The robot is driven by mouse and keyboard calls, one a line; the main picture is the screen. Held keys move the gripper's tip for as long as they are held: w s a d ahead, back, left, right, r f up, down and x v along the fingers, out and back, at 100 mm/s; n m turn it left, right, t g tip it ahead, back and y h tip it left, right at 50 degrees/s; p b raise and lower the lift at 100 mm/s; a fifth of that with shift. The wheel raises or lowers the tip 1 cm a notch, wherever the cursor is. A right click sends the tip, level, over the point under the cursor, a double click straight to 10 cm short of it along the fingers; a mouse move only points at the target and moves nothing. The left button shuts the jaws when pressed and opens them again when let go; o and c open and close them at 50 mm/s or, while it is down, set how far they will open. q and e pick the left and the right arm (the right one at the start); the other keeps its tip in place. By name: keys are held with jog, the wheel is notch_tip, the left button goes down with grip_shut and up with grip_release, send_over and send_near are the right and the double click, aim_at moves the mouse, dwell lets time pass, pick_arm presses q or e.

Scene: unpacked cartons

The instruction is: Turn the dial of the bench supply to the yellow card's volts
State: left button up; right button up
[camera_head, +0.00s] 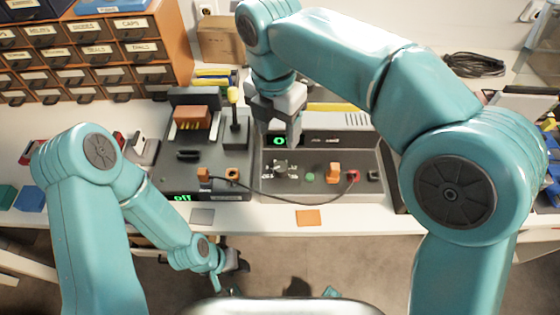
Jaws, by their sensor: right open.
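The bench supply (322,188) is a dark grey unit on the white bench, with a green display (279,141) that seems to read 0. Its dial (281,168) sits on the front left of the panel, with white marks around it too small to read. An orange-yellow card (307,217) lies flat on the bench in front; no writing on it is legible. My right gripper (292,138) is open, pointing down above the supply behind the dial, apart from it, and covers part of the supply's back. My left gripper (237,262) hangs low before the bench's front edge; its jaws are unclear.
A second dark unit (190,178) with a green "off" display stands left of the supply. A dark cable (270,200) loops between the units. A grey card (202,216) lies in front. An orange drawer cabinet (165,40) and a cardboard box (221,40) stand behind.

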aim_at(280, 166)
jog(key=f, duration=0.3)
jog(key=f+b, duration=0.1)
jog(key=f, duration=0.3)
jog(key=f+b, duration=0.1)
jog(key=f, duration=0.3)
jog(key=shift+s+d+f, duration=0.1)
jog(key=shift+s+d, duration=0.15)
jog(key=shift+c, duration=0.2)
jog(key=c, duration=1)
